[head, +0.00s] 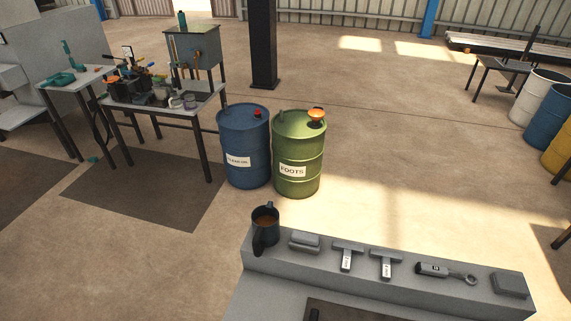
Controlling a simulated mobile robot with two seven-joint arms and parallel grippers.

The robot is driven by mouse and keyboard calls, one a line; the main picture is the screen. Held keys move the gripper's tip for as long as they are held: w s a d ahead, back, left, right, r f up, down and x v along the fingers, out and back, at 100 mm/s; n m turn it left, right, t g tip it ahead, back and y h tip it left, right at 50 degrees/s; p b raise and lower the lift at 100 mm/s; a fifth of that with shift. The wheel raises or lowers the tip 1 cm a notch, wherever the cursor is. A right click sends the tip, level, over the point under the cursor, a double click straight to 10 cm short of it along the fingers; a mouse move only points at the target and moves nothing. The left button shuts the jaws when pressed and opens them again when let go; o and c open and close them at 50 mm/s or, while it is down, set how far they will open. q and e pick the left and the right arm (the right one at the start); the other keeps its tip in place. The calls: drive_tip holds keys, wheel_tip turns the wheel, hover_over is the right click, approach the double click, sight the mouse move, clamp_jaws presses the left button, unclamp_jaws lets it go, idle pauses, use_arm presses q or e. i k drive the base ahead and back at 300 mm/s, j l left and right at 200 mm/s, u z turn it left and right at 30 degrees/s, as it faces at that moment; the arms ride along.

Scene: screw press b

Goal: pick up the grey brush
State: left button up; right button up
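I cannot make out a grey brush for certain. On the grey ledge (400,302) in front lie a small layered grey block (305,243) and a plainer grey block (509,284) at the right end. Either is too small to identify surely. On the far-left workbench (160,108), several small tools and handles (140,75) are crowded together, too small to tell apart. Neither of my grippers shows in the head view.
The ledge also holds a dark mug (265,226) with brown contents, two T-shaped labelled tools (347,256) (386,263) and a ring-ended gauge (446,273). Blue (244,147) and green (298,153) drums stand behind it.

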sight(299, 241)
drive_tip(key=z, duration=4.5)
drive_tip(key=u, duration=4.5)
drive_tip(key=i+j, duration=0.4)
drive_tip(key=i+j+u, duration=0.1)
drive_tip(key=i+j, duration=0.3)
drive_tip(key=i, duration=0.2)
